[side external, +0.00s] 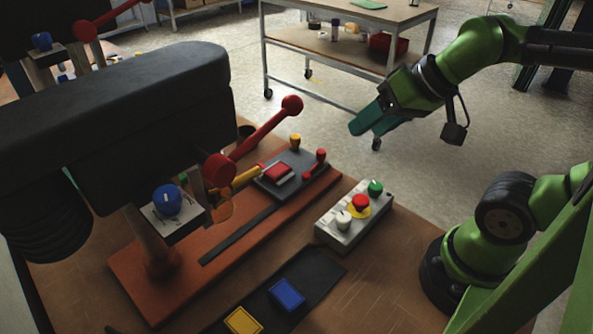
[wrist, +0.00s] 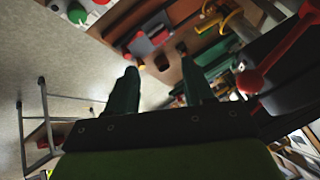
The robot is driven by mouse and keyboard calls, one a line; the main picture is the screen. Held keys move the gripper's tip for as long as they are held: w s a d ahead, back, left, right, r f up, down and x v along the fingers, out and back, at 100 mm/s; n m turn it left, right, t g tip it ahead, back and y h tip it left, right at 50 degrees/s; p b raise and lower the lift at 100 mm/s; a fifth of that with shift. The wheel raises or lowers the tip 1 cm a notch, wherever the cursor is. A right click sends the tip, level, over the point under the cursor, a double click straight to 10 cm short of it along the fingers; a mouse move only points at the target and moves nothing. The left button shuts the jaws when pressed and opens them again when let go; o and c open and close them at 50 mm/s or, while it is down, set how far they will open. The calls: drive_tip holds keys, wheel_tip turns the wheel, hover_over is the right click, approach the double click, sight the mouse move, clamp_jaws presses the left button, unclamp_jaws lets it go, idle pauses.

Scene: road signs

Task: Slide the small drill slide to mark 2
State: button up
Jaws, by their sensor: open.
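What looks like the small drill slide (side external: 264,184) is a dark grey plate on a long orange-red base (side external: 190,262). It carries a red block (side external: 278,173), a yellow knob (side external: 295,142) and a red handle (side external: 315,165). It stands near the far end of the base, with a dark slot running toward the near end. The mark numbers are not legible. My gripper (side external: 367,123), with green fingers, is open and empty, in the air beyond and to the right of the slide. In the wrist view, the open fingers (wrist: 157,75) show below the slide's red block (wrist: 144,44).
A dark drill press head (side external: 120,100) with a red-knobbed lever (side external: 265,130) overhangs the base's left part. A grey button box (side external: 354,216) stands right of the slide. A dark mat (side external: 318,268) holds blue and yellow pieces in front. A shelf cart (side external: 330,40) stands behind.

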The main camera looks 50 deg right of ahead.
drive_tip(key=shift+c, duration=0.5)
drive_tip(key=shift+d+f, duration=0.15)
drive_tip(key=shift+d, duration=0.05)
drive_tip(key=shift+c, duration=1.1)
drive_tip(key=shift+w+d+f+m+g+h, duration=0.3)
drive_tip(key=shift+w+d+f+m+g, duration=0.3)
drive_tip(key=shift+w+d+f, duration=0.35)
drive_tip(key=c, duration=0.5)
drive_tip(key=w+d+m, duration=0.1)
drive_tip(key=d, duration=0.1)
drive_tip(key=w+d+f+m+g, duration=0.1)
drive_tip(key=w+d, duration=0.1)
drive_tip(key=w+d+f+m+g, duration=0.1)
drive_tip(key=w+d, duration=0.1)
drive_tip(key=shift+w+f, duration=0.25)
clamp_jaws()
drive_tip(key=w+d+f+m+g+y, duration=0.35)
drive_tip(key=w+d+f+m, duration=0.4)
drive_tip(key=d+m, duration=0.35)
drive_tip(key=shift+n+g+h, duration=0.25)
drive_tip(key=shift+n, duration=0.35)
drive_tip(key=shift+w+a+f, duration=0.1)
drive_tip(key=shift+a+f, duration=1)
drive_tip(key=shift+f, duration=0.4)
drive_tip(key=shift+w+a+f, duration=0.15)
drive_tip(key=shift+a+f, duration=0.95)
drive_tip(key=shift+f, duration=0.4)
drive_tip(key=shift+w+a+f, duration=0.1)
drive_tip(key=shift+a+f, duration=1)
drive_tip(key=shift+f, duration=0.4)
